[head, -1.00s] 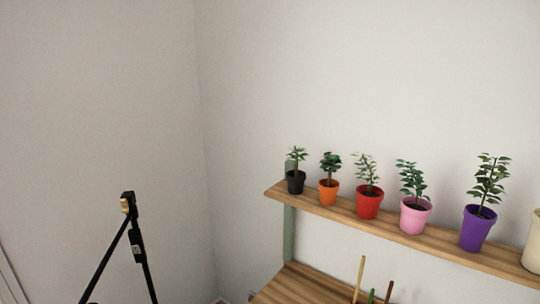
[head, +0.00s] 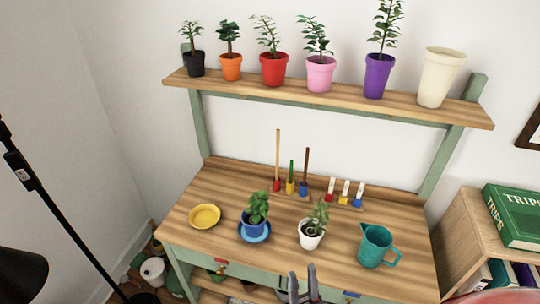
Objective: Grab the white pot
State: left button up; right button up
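A small white pot (head: 311,239) with a green plant stands upright on the wooden potting table (head: 205,178), between a blue pot and a teal pitcher. A larger cream-white pot (head: 439,78), with no plant showing, stands at the right end of the upper shelf. My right gripper (head: 302,273) shows at the bottom edge, in front of the small white pot in the picture. Its two fingers point up with a gap between them, and nothing shows between them. My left gripper is not in view.
A blue pot (head: 255,226) with a plant is left of the small white pot; a teal pitcher (head: 377,247) is right. A yellow dish (head: 204,216) lies farther left. Upright tools (head: 290,187) stand behind. Several coloured pots line the shelf (head: 340,97).

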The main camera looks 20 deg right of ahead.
aim_at(312, 228)
jog(key=z, duration=0.9)
